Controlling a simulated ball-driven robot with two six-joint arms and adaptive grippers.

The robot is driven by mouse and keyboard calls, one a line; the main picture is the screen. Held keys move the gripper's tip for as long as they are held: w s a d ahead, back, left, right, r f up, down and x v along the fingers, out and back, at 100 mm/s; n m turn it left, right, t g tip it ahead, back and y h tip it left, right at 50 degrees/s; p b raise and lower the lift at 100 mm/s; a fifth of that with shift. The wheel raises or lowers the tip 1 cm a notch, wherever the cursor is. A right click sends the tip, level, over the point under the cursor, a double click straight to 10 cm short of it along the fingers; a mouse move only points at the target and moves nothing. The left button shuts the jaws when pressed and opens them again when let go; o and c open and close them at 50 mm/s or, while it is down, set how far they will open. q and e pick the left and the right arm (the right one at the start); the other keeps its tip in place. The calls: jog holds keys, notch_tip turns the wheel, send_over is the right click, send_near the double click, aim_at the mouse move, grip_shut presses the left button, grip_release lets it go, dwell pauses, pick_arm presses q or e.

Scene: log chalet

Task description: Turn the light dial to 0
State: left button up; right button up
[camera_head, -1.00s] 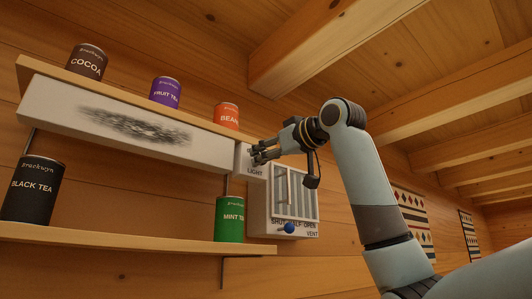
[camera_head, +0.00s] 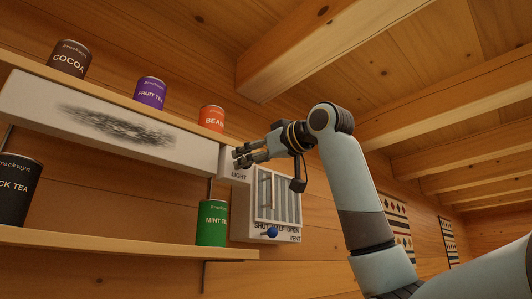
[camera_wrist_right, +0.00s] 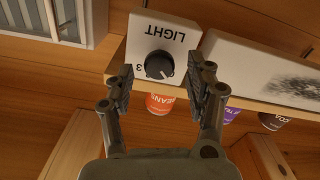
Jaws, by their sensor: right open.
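The light dial (camera_wrist_right: 159,66) is a dark round knob on a white box marked LIGHT (camera_wrist_right: 160,33), upside down in the right wrist view. A pale mark on the knob points towards the lower right of that picture. A 3 shows at the left of the dial; other figures are hidden or unreadable. My right gripper (camera_wrist_right: 157,85) is open, its two fingers spread to either side of the dial, with a gap to the knob. In the head view this gripper (camera_head: 243,157) is in front of the light box (camera_head: 237,177) and hides the dial. My left gripper is not in view.
A vent panel (camera_head: 278,205) with a blue knob (camera_head: 272,232) is right below the light box. A long white smudged panel (camera_head: 110,125) runs to its left. The shelf above holds cocoa (camera_head: 70,57), fruit tea (camera_head: 150,92) and beans (camera_head: 211,119); mint tea (camera_head: 212,222) stands below.

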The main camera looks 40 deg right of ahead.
jog(key=s+d, duration=0.1)
jog(key=s, duration=1)
jog(key=shift+s, duration=0.15)
jog(key=shift+f, duration=0.1)
